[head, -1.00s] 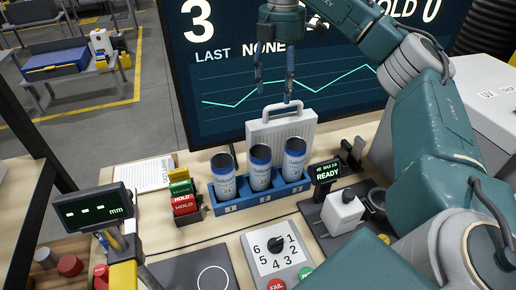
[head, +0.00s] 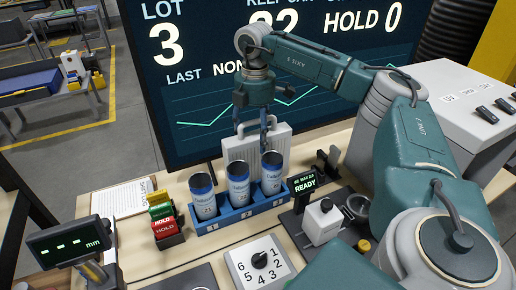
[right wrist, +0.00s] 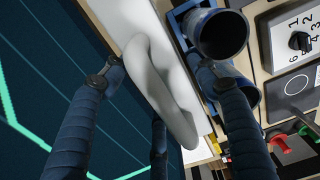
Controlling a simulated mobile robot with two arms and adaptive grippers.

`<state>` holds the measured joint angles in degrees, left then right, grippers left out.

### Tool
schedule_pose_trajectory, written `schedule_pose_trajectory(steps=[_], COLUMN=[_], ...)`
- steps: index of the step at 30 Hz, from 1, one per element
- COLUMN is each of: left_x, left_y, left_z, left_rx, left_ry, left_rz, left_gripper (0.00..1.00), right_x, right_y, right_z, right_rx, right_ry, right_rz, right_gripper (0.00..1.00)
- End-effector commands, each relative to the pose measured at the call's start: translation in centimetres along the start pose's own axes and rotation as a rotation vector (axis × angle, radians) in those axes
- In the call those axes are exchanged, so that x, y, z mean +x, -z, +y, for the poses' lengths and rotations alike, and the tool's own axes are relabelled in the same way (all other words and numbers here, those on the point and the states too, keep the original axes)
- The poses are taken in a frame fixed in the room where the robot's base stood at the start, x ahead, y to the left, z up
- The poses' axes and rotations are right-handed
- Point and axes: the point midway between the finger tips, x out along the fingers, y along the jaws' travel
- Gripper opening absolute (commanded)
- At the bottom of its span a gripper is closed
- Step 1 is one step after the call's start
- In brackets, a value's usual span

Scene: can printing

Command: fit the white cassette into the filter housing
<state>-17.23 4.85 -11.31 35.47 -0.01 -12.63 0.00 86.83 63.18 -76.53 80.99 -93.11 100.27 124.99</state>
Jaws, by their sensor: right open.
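The white ribbed cassette (head: 284,137) stands upright behind the blue can rack (head: 247,212), with its handle on top. My right gripper (head: 254,127) is open and points down at the handle. In the right wrist view the pale cassette handle (right wrist: 158,82) lies between the spread fingers, and I see no finger closed on it. Whether a finger touches it I cannot tell. I cannot make out the filter housing for certain in either view. My left gripper is not in view.
Three blue and white cans (head: 239,188) stand in the rack directly in front of the cassette. A large screen (head: 190,60) rises behind. A small READY display (head: 303,184) and a white box device (head: 323,220) are to the right. A dial panel (head: 259,262) is in front.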

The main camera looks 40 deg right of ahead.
Motion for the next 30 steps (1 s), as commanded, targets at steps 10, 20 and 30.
schedule_pose_trajectory(steps=[10,20,30], left_x=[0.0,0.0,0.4], left_y=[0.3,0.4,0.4], left_z=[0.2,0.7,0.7], left_rx=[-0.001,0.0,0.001], left_ry=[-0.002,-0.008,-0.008], left_rz=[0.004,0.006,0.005], left_gripper=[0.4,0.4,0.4], right_x=[0.1,0.0,-1.3], right_y=[0.0,0.0,0.1], right_z=[0.0,0.1,0.1], right_rx=[-0.001,-0.001,-0.001], right_ry=[0.0,-0.002,-0.005], right_rz=[0.0,0.001,0.002], right_gripper=[0.32,0.0,0.0])
